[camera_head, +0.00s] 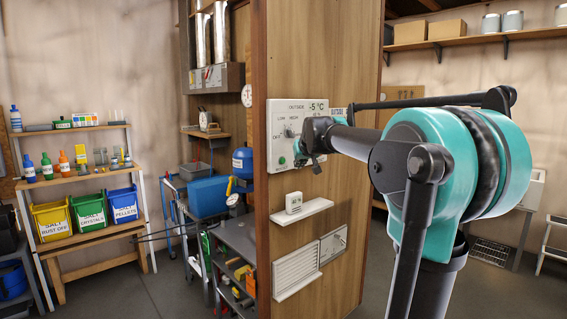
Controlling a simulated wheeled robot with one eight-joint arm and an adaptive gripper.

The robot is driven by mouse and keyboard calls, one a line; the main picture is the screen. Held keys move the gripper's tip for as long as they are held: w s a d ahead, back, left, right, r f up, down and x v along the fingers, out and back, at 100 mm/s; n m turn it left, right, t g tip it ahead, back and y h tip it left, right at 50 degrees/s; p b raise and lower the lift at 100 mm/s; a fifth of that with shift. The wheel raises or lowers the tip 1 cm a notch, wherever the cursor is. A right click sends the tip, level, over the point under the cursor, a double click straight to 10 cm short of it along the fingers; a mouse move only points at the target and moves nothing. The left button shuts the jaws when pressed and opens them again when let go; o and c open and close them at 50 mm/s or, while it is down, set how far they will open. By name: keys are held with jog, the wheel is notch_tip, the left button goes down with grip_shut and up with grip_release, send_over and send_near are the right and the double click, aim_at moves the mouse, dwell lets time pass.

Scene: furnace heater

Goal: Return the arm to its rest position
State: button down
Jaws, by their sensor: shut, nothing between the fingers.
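My gripper (307,148) is at the end of my teal and black arm, which reaches in from the right. It is at or just in front of the lower right part of a white control panel (286,118) on a wooden wall. The panel reads "OUTSIDE -5 °C" and has a knob (289,133) marked LOW and HIGH, left of the gripper. A green light (282,160) shows at its lower left. The gripper looks closed and holds nothing visible. Whether it touches the panel I cannot tell, and the fingertips are small and partly hidden.
Below the panel, a small shelf (302,212) carrying a white device and a vent (297,271) stick out from the wooden wall (330,200). A tool cart (236,262) stands to the left. A rack (92,245) with bins is farther left.

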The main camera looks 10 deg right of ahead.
jog(key=shift+f, duration=0.1)
jog(key=s+d+f+g, duration=0.1)
jog(key=s+f+g, duration=0.2)
jog(key=s+f, duration=1.6)
jog(key=s+d+f+m+g+h, duration=0.1)
jog(key=s+d+f+g, duration=0.1)
jog(key=s+f, duration=1.7)
jog(key=shift+s+f+g, duration=0.4)
jog(key=shift+s+g, duration=0.4)
jog(key=shift+s, duration=0.05)
